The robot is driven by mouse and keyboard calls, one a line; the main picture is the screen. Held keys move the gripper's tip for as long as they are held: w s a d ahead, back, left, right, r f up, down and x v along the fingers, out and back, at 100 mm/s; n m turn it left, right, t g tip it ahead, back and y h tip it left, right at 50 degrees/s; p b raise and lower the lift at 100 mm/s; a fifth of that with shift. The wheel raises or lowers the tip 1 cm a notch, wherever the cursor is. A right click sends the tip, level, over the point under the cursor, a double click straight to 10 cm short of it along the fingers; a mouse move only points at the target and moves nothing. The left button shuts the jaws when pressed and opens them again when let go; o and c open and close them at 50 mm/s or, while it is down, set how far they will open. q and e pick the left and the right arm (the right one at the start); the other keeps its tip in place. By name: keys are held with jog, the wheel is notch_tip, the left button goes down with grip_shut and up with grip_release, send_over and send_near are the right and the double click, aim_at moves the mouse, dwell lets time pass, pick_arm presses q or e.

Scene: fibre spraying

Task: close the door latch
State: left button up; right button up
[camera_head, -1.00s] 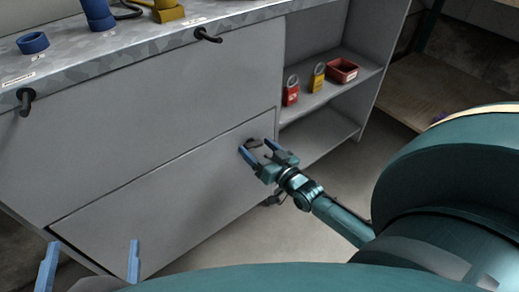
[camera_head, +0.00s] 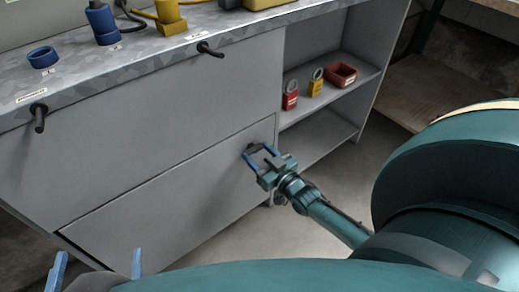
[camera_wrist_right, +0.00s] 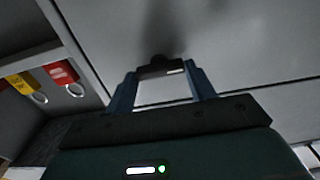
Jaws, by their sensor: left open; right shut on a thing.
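The dark door latch (camera_head: 253,148) sits on the grey cabinet front, near the seam and right edge of the lower panel (camera_head: 170,205). My right gripper (camera_head: 259,154) is at the latch with a blue finger on each side, shut on it. In the right wrist view, the latch (camera_wrist_right: 160,68) spans between the fingertips, with its round dark pivot above. Its contact with each finger is hard to make out. My left gripper (camera_head: 98,258) is open and empty at the lower left, away from the latch; its lower part is hidden.
Two dark handles (camera_head: 210,49) (camera_head: 39,117) stick out from the cabinet's top edge. Open shelves at the right hold a red padlock (camera_head: 290,97), a yellow padlock (camera_head: 316,85) and a red box (camera_head: 341,74). Floor (camera_head: 225,240) is clear in front.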

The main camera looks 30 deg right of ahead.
pick_arm(q)
jog(key=shift+r, duration=0.1)
pick_arm(e)
jog(key=o, duration=1)
pick_arm(q)
jog(key=a+n+g+y+p, duration=0.1)
jog(key=g+p, duration=0.1)
jog(key=p, duration=0.1)
jog(key=shift+y, duration=0.3)
pick_arm(e)
jog(key=s, duration=0.8)
jog(key=s+d, duration=0.1)
jog(key=s, duration=0.4)
jog(key=shift+s, duration=0.1)
